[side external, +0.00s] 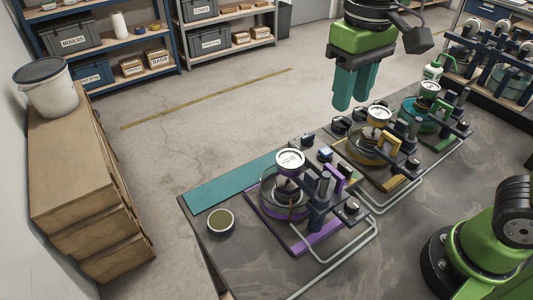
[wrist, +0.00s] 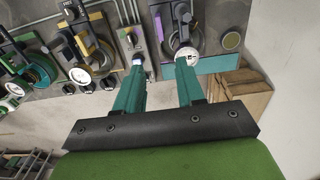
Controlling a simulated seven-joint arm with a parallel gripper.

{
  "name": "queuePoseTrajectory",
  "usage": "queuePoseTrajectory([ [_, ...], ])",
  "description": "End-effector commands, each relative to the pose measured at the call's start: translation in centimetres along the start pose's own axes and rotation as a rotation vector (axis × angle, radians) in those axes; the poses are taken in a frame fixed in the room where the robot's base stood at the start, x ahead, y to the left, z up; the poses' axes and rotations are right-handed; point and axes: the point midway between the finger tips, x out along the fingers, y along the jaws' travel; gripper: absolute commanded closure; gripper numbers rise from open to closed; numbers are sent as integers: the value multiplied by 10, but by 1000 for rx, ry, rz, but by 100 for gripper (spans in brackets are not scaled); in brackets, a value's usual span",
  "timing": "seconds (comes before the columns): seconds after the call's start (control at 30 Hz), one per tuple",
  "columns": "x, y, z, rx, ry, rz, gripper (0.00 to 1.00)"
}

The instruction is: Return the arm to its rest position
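My gripper (side external: 352,102) hangs high above the far side of the bench, with its two teal fingers apart and pointing down. In the wrist view, the fingers (wrist: 160,66) are spread with nothing held between them. Three lever frames stand on the bench: a purple one (side external: 318,237), a yellow one (side external: 399,181) and a teal one (side external: 440,144), each with a round gauge. In the wrist view, the purple frame (wrist: 168,25) is partly behind the right finger, with the yellow frame (wrist: 67,48) and the teal frame (wrist: 44,70) to the left.
The dark bench (side external: 235,265) carries a teal strip (side external: 230,183), a small round dish (side external: 221,222) and pipes. A wooden cabinet (side external: 70,160) with a white bucket (side external: 48,95) stands left. Shelves line the back. The air around my gripper looks free.

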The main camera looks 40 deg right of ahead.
Motion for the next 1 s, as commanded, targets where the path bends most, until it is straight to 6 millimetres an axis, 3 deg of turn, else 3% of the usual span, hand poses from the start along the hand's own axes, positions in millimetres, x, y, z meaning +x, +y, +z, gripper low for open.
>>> queuePoseTrajectory([
  [0.17,17,0,-4,-27,61,-33,62],
  [0.6,54,80,40,279,520,-275,62],
  [0.8,50,94,50,342,581,-288,62],
  [1.0,49,96,49,346,584,-285,62],
])
